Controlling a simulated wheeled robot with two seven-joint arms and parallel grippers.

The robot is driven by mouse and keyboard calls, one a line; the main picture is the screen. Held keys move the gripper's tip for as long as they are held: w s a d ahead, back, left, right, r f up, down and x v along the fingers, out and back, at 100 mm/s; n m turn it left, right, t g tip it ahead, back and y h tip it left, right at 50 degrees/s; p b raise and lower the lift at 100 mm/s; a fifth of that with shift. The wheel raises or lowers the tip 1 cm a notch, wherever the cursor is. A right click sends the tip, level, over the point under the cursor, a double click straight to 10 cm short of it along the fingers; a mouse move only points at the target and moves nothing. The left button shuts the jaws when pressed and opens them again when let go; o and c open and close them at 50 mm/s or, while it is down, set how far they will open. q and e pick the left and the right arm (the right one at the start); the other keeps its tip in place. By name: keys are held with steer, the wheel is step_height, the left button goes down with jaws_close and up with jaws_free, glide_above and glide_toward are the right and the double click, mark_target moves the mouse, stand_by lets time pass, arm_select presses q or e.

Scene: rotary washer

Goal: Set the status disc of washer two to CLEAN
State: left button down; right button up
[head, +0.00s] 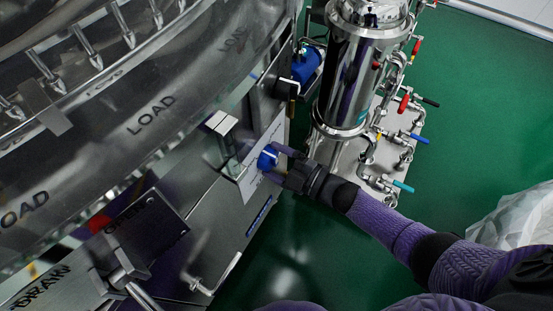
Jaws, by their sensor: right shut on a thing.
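A blue round knob or disc (267,158) sits on a pale label plate (255,180) on the side of the steel rotary washer (160,110). My right gripper (276,157) comes in from the lower right and is shut on the blue disc. The fingers and hand hide part of the disc. The lettering on the plate is too small to read, so the disc's setting cannot be told. My left gripper does not show.
A tall steel vessel (350,70) with valves and coloured handles stands right of the washer, close to my right arm. A blue motor-like part (307,64) is behind the panel. Green floor (480,100) is open at the right. Translucent plastic (515,220) lies lower right.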

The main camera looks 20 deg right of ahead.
steer(key=m, duration=0.8)
steer(key=shift+m, duration=1.5)
steer(key=o, duration=1)
steer(key=shift+s+d, duration=0.1)
steer(key=shift+s, duration=0.05)
steer(key=p+v, duration=0.2)
steer(key=v, duration=0.7)
steer(key=shift+s+d+p, duration=0.2)
steer(key=shift+s+p, duration=0.05)
steer(key=shift+p, duration=0.1)
